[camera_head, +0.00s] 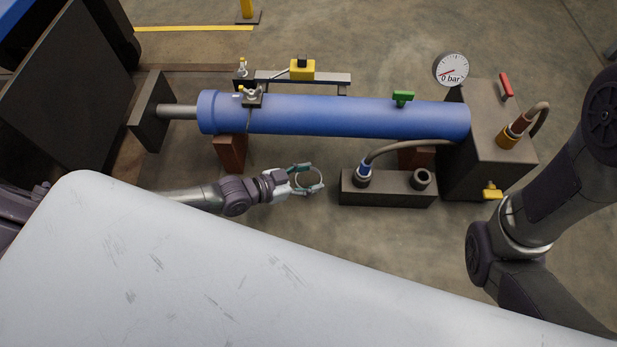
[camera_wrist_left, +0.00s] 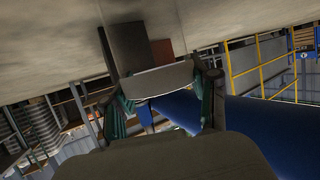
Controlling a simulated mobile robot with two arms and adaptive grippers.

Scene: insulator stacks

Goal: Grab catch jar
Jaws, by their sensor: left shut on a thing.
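The catch jar (camera_head: 309,180) shows in the head view as a pale round rim, seen from above, between the green-tipped fingers of my left gripper (camera_head: 307,179). The gripper is shut on it, in front of the blue cylinder. In the left wrist view, the two green fingers (camera_wrist_left: 163,95) stand on either side of the jar (camera_wrist_left: 157,80), whose pale band spans the gap. The jar's lower part is hard to make out. My right arm is at the right of the head view, but its gripper is out of view.
The blue cylinder (camera_head: 340,116) lies on brown blocks behind the gripper. A dark block with two ports (camera_head: 388,188) stands to the gripper's right, with a hose plugged in. A dark box (camera_head: 487,150) and a gauge (camera_head: 451,69) reading 0 bar are farther right.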

